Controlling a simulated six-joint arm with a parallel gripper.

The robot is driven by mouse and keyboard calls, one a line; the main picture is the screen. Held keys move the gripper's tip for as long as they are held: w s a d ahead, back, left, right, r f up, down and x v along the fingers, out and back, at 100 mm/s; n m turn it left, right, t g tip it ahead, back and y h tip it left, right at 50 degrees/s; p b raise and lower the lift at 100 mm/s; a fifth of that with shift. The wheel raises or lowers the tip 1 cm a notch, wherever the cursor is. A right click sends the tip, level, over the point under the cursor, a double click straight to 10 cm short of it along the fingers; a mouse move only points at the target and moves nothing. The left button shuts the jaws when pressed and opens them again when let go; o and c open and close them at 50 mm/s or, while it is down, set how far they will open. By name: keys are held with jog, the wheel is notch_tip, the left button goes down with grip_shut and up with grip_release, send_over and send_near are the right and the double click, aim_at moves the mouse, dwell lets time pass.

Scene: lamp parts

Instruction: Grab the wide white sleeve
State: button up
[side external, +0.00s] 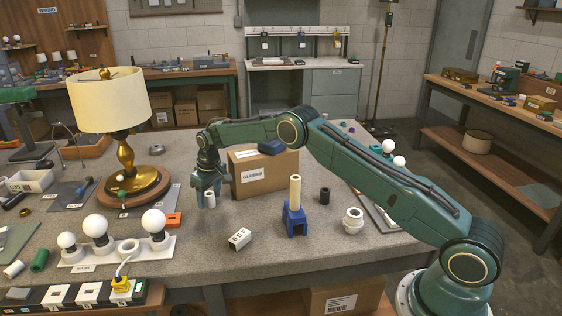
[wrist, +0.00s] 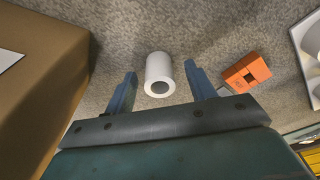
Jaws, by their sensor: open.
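A white sleeve (wrist: 158,68), a short hollow cylinder with a dark bore, stands on the grey table in the wrist view. My gripper (wrist: 161,88) is open, with one blue finger on each side of the sleeve and visible gaps to both. In the side view my gripper (side external: 208,192) points down over the table, and the white sleeve (side external: 209,201) shows low at its fingertips, partly hidden by them. It looks upright and is not gripped.
A cardboard box (side external: 264,176) stands close beside my gripper. An orange block (side external: 174,220) and a white bulb rack (side external: 120,251) are on the other side. A blue stand with a cream tube (side external: 295,196), a stepped white part (side external: 352,221) and a lamp (side external: 112,110) are farther off.

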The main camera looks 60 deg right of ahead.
aim_at(209, 194)
jog(key=c, duration=1)
jog(key=shift+r, duration=0.1)
jog(key=shift+c, duration=0.2)
jog(key=shift+r, duration=4.95)
